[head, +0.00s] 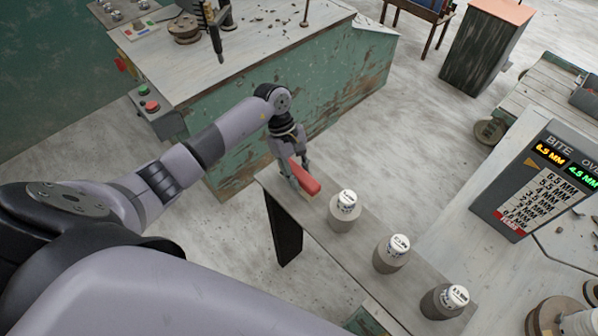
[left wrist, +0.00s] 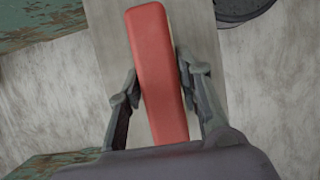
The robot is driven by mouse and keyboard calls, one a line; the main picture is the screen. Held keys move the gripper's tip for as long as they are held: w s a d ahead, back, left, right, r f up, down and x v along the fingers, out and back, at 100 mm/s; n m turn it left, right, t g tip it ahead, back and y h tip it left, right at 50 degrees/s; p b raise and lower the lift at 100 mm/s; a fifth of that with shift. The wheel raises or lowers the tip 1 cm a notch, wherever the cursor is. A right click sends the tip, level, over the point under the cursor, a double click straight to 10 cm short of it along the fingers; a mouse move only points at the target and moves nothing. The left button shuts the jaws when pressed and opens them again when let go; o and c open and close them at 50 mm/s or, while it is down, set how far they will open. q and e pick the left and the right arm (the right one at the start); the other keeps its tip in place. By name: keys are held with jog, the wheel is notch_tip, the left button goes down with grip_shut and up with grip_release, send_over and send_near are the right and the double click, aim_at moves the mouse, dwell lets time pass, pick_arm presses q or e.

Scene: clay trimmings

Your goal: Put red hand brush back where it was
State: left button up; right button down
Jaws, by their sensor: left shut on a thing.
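The red hand brush (head: 306,177) is at the far left end of a narrow grey bench (head: 366,246). It lies lengthwise between the fingers of my left gripper (head: 298,179), which is shut on it. In the left wrist view the brush (left wrist: 160,60) runs up the middle, with one finger of the gripper (left wrist: 158,88) on each side and the bench surface (left wrist: 108,45) beneath. A thin pale strip shows along the brush's right side there. I cannot tell whether the brush touches the bench. My right gripper is not in view.
Three grey jars with white labelled lids stand along the bench; the nearest jar (head: 345,212) is just right of the brush. A worn green workbench (head: 270,95) with scattered trimmings stands behind. A display board (head: 540,180) is at the right. Open floor surrounds the bench's left end.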

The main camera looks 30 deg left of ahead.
pick_arm(q)
jog(key=shift+f, duration=0.25)
jog(key=shift+f, duration=0.15)
jog(key=o, duration=1)
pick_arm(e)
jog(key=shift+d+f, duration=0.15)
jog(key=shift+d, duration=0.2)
